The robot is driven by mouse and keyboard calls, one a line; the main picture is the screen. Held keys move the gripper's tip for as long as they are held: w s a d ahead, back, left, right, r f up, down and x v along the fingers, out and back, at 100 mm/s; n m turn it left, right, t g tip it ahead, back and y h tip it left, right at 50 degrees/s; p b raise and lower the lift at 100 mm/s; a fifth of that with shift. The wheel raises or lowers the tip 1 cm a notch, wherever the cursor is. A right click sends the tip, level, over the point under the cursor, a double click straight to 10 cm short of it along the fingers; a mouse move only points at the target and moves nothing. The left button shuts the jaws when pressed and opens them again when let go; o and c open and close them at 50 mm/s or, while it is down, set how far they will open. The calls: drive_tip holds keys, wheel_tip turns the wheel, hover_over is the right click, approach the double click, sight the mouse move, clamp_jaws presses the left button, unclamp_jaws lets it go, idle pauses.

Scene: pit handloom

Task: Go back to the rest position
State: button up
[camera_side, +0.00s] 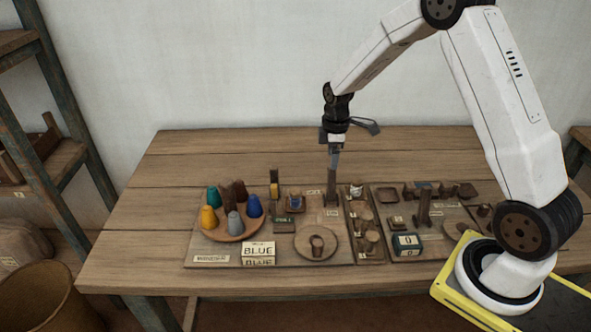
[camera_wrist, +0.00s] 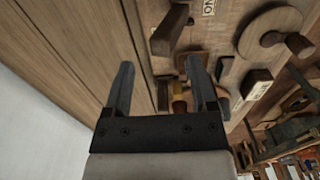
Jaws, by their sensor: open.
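My gripper (camera_side: 334,160) hangs pointing down over the back part of the boards on the table, near the top of a dark upright post (camera_side: 331,186). I cannot tell the gap between them. In the wrist view my gripper (camera_wrist: 157,68) has its two fingers spread apart with nothing held between them. Bare table planks and dark wooden parts show beyond the fingers. My arm reaches across from its base at the right.
A round tray (camera_side: 236,236) holds several coloured cones at the left. Another dark post (camera_side: 424,208) rises at right. The table's left side (camera_side: 150,210) is clear.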

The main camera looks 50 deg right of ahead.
drive_tip(key=shift+r, duration=0.5)
drive_tip(key=shift+s+a+r, duration=0.1)
drive_tip(key=shift+s+a, duration=0.05)
drive_tip(key=shift+a, duration=0.1)
drive_tip(key=s+a+r+m+t, duration=0.1)
drive_tip(key=s+a+r+m, duration=0.1)
drive_tip(key=s+a+m, duration=0.2)
drive_tip(key=s+a+r+m+t, duration=0.1)
drive_tip(key=s+a+r+m, duration=0.1)
drive_tip(key=s+a+m, duration=0.3)
drive_tip(key=s+a, duration=0.4)
drive_tip(key=s, duration=0.3)
drive_tip(key=shift+r+t, duration=0.25)
drive_tip(key=shift+t, duration=0.05)
